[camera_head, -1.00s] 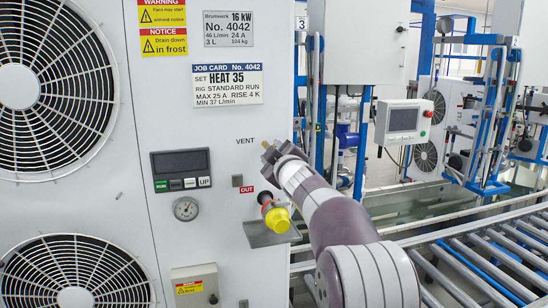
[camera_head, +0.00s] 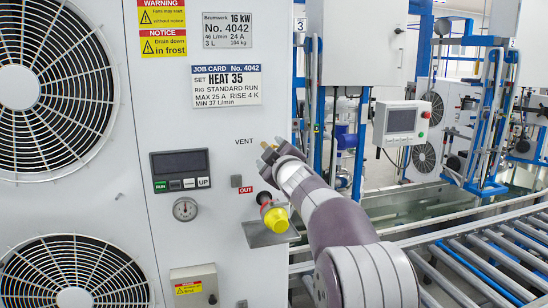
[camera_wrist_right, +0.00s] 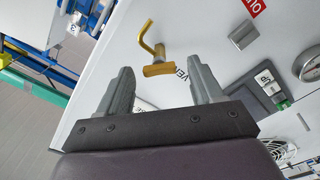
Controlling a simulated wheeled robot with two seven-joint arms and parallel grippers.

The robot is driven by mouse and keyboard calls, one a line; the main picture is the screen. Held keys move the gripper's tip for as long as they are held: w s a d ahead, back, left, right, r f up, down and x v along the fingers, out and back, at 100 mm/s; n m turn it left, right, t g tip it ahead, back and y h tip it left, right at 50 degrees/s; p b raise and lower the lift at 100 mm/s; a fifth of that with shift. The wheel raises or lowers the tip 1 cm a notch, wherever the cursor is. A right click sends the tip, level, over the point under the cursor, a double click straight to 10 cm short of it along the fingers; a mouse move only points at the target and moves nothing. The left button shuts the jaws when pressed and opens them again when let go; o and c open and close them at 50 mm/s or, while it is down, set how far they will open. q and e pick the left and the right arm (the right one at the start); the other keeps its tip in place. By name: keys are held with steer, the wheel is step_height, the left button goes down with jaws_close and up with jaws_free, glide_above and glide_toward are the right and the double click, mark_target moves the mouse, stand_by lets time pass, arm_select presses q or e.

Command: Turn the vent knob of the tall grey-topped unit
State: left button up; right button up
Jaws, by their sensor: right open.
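The unit in front of me (camera_head: 220,140) is a white panel with fans on its left; its top is out of view. The brass vent knob (camera_wrist_right: 158,69), with a bent stem, stands out from the panel beside the VENT label in the right wrist view. In the head view the knob (camera_head: 269,152) is partly hidden by my right gripper (camera_head: 272,163). In the wrist view my right gripper (camera_wrist_right: 164,82) is open and empty. The knob shows between and just beyond its fingertips, with no clear contact. My left gripper is not in view.
A yellow-capped fitting (camera_head: 276,217) sticks out over a small metal shelf (camera_head: 270,236) below my right gripper. A display panel (camera_head: 180,168) and a gauge (camera_head: 185,208) are to the left. A roller conveyor (camera_head: 480,262) runs at the right.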

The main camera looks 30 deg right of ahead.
steer(key=b+v, duration=0.2)
steer(key=v, duration=1)
steer(key=shift+s, duration=0.3)
steer(key=shift+a, duration=0.15)
steer(key=s+f+m+g, duration=0.3)
steer(key=f+m+g, duration=0.1)
steer(key=f, duration=0.6)
steer(key=s+f+m+g, duration=0.2)
steer(key=f+m+g, duration=0.15)
steer(key=f, duration=0.75)
steer(key=s+a+f+g+y, duration=0.4)
steer(key=s+a+f+g, duration=0.5)
steer(key=s+a+f, duration=0.6)
step_height(320, 180, down, 4)
steer(key=a, duration=0.3)
steer(key=shift+s+r, duration=0.25)
steer(key=shift+s, duration=0.1)
